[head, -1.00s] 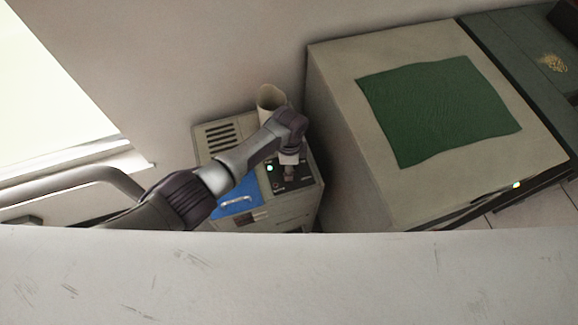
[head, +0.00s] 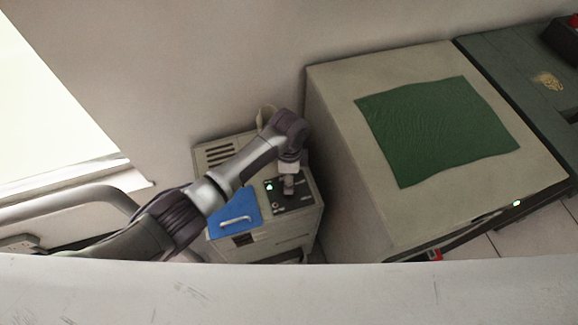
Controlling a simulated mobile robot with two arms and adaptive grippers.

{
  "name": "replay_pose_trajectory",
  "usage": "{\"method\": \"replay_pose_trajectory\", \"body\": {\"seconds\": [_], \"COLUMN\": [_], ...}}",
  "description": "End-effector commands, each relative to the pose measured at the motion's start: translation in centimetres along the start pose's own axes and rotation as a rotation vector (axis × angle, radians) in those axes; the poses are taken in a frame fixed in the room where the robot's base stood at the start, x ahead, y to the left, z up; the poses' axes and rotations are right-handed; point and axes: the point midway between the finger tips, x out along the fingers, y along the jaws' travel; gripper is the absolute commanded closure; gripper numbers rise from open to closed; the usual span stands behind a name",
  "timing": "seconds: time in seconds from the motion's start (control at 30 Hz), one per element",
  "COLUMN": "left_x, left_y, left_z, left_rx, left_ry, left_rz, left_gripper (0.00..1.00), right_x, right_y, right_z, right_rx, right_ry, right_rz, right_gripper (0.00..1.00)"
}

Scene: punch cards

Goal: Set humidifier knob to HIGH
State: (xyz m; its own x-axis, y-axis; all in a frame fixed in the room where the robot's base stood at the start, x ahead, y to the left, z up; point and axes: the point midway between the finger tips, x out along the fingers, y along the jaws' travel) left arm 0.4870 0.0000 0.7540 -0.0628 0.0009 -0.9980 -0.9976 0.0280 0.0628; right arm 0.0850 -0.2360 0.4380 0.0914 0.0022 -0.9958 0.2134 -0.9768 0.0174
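The humidifier (head: 272,232) is a beige box with a vent grille, a blue lid with a pale handle, and a dark control panel (head: 292,203) with a lit green light. My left arm reaches in from the left. My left gripper (head: 288,190) points down at the control panel, at or just above it. The knob is hidden or too small to make out beneath the gripper, and the finger opening cannot be made out. The panel's lettering is too small to read. My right gripper is not in view.
A large beige cabinet (head: 345,180) with a green cloth (head: 437,130) on top stands close to the humidifier's right. A dark green machine (head: 520,75) stands beyond it. A wall is behind. A pale scratched surface (head: 290,292) spans the front edge.

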Motion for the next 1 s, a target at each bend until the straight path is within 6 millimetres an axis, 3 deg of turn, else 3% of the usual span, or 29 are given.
{"method": "replay_pose_trajectory", "body": {"seconds": [0.2, 0.37, 1.0], "left_x": [-4.3, -5.9, -6.3], "left_y": [-0.1, 0.0, 0.1], "left_z": [0.0, 0.0, 0.0], "left_rx": [0.001, 0.001, 0.000], "left_ry": [0.000, 0.000, 0.001], "left_rz": [-0.002, -0.001, 0.001], "left_gripper": [0.33, 0.33, 0.33], "right_x": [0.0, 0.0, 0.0], "right_y": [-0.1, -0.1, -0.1], "right_z": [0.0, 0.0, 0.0], "right_rx": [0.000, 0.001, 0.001], "right_ry": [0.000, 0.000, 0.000], "right_rz": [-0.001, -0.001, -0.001], "right_gripper": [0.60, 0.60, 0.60]}}
